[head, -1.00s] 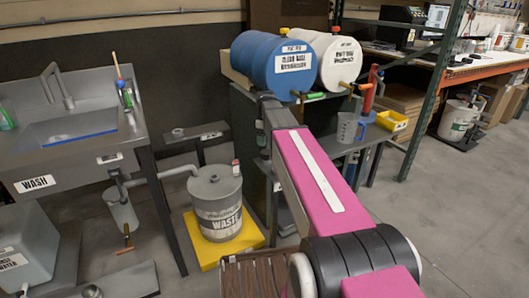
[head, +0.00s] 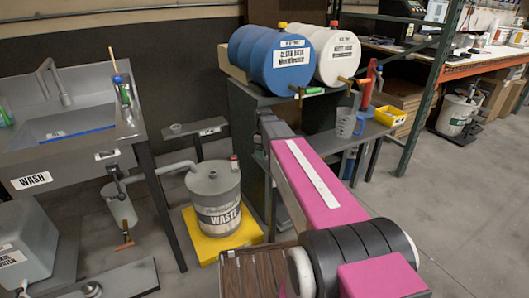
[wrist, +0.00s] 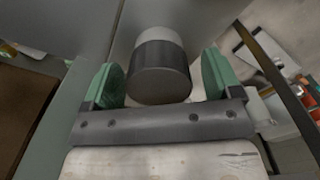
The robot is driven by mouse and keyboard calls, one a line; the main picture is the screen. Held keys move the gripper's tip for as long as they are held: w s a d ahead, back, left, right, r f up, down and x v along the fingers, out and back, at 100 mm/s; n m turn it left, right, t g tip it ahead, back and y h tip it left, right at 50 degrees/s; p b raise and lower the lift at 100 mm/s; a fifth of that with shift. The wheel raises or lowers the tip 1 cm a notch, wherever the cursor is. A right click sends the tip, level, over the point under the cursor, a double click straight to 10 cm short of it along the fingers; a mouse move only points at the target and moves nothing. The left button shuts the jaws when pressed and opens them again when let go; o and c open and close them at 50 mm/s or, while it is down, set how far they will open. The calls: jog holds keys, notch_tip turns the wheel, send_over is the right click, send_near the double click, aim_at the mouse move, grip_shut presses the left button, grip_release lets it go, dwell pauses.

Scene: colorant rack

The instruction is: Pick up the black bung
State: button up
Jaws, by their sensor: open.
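In the wrist view a dark cylinder with a lighter grey far part, seemingly the black bung (wrist: 160,84), is between the two green fingers of my gripper (wrist: 163,84). The fingers are apart, with a visible gap on each side of the cylinder. I cannot tell how deep it is between them or what it rests on. In the head view my pink arm reaches toward the grey shelf stand, and its far end hides the bung and the fingers.
A blue drum (head: 281,66) and a white drum (head: 335,56) lie on the stand. A clear jug (head: 347,124) and yellow bin (head: 391,116) are right of my arm. A grey waste drum (head: 216,200) stands left on a yellow base. A green rack post (head: 432,100) is at right.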

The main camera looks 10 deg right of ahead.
jog(key=shift+f, duration=0.55)
jog(key=shift+c, duration=0.3)
jog(key=c, duration=1)
jog(key=shift+o, duration=0.2)
